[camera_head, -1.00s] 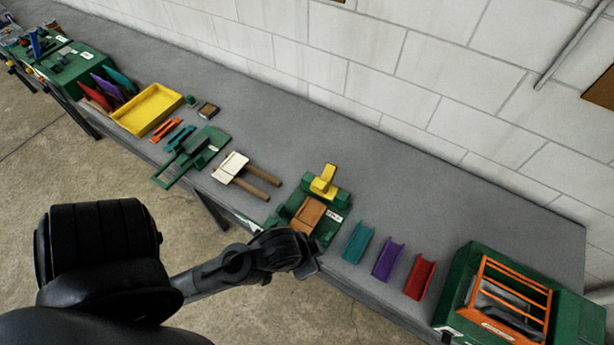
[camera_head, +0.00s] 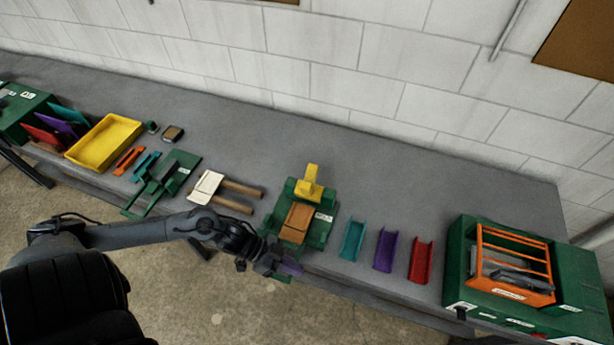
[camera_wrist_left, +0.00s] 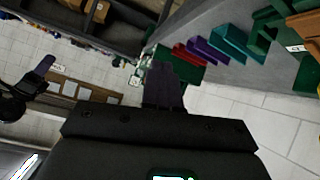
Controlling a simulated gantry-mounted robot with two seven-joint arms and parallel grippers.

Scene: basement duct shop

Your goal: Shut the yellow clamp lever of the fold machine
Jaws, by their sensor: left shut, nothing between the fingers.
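The fold machine (camera_head: 322,231) is a green block with a brown plate (camera_head: 296,222) on top, near the bench's front edge. Its yellow clamp lever (camera_head: 311,183) stands raised at the back of the machine in the head view. My left gripper (camera_head: 288,267) is shut and empty, at the machine's front edge and low beside it, well away from the lever. Its dark fingers (camera_wrist_left: 163,85) show in the left wrist view, where a green labelled part (camera_wrist_left: 306,48) at the right edge looks like the machine. My right gripper is not in view.
Teal (camera_head: 352,239), purple (camera_head: 386,250) and red (camera_head: 420,261) channels lie right of the machine. A green box with an orange rack (camera_head: 512,295) is farther right. A wooden-handled tool (camera_head: 238,187) and a yellow tray (camera_head: 84,161) lie left. The bench behind the machine is clear.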

